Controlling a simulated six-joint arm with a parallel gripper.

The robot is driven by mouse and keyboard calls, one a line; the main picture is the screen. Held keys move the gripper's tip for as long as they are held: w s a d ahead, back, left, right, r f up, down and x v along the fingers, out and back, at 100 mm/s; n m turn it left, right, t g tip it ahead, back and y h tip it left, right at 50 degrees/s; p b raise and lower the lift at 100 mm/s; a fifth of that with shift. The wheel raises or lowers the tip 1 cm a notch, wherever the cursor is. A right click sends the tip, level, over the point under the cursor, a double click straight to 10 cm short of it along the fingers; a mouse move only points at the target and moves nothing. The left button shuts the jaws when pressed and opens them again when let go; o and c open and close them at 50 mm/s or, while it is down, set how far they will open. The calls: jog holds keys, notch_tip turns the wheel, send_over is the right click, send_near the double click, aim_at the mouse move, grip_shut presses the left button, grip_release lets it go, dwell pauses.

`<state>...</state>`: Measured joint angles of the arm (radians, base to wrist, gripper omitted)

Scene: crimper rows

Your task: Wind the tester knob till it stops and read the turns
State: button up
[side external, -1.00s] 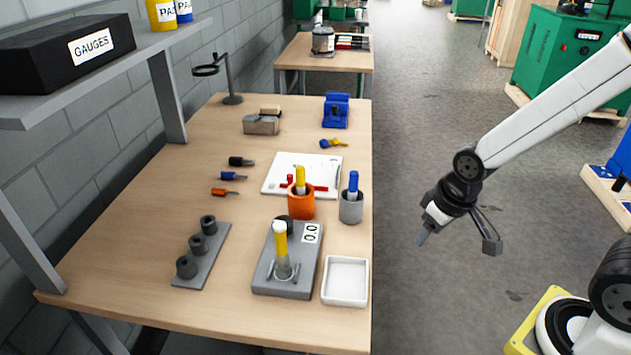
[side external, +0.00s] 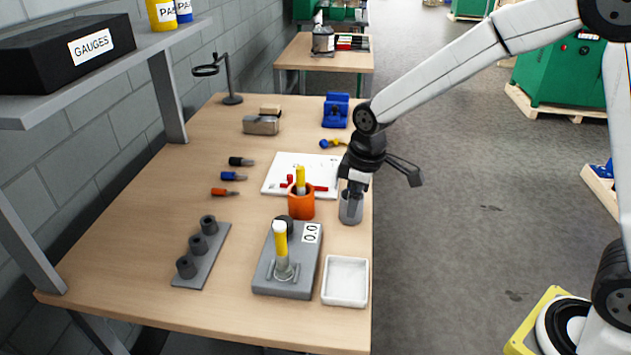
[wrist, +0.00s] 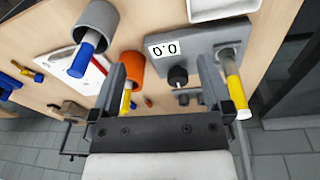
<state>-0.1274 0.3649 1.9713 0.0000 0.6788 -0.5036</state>
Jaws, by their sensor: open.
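The tester is a grey block (side external: 262,285) near the front of the bench; it also shows in the wrist view (wrist: 207,45). Its white display (side external: 312,233) reads 0.0, also in the wrist view (wrist: 163,49). The black knob (side external: 285,220) sits on the block beside the display, partly behind a yellow-handled piece (side external: 281,245) standing in the block. The knob shows clear in the wrist view (wrist: 178,76). My gripper (side external: 352,188) is open and empty, above or in front of the grey cup. In the wrist view its fingers (wrist: 163,72) straddle the display and knob from a distance.
A grey cup (side external: 350,214) with a blue-handled tool (wrist: 83,60) and an orange cup (side external: 301,208) with a yellow-handled tool stand behind the tester. A white tray (side external: 344,297) lies at its right.

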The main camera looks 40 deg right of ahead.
aim_at(289, 222)
jog(key=w+a+n, duration=0.3)
jog(key=w, duration=0.1)
jog(key=w+a+n+g, duration=0.1)
jog(key=w+a+n, duration=0.2)
jog(key=a, duration=0.1)
jog(key=w+a+f+n, duration=0.1)
jog(key=w+a+n, duration=0.1)
jog(key=w+a, duration=0.1)
jog(key=shift+w+a+n, duration=0.15)
jog(key=shift+w+n, duration=0.25)
jog(key=shift+w, duration=0.4)
jog(key=shift+n, duration=0.3)
jog(key=n, duration=0.3)
jog(key=shift+n, duration=0.4)
jog(key=n, duration=0.4)
jog(key=shift+n, duration=0.3)
jog(key=n, duration=0.3)
jog(key=shift+n, duration=0.3)
jog(key=n, duration=0.4)
jog(key=shift+n, duration=0.3)
jog(key=shift+f, duration=4.95)
jog(key=shift+c, duration=0.2)
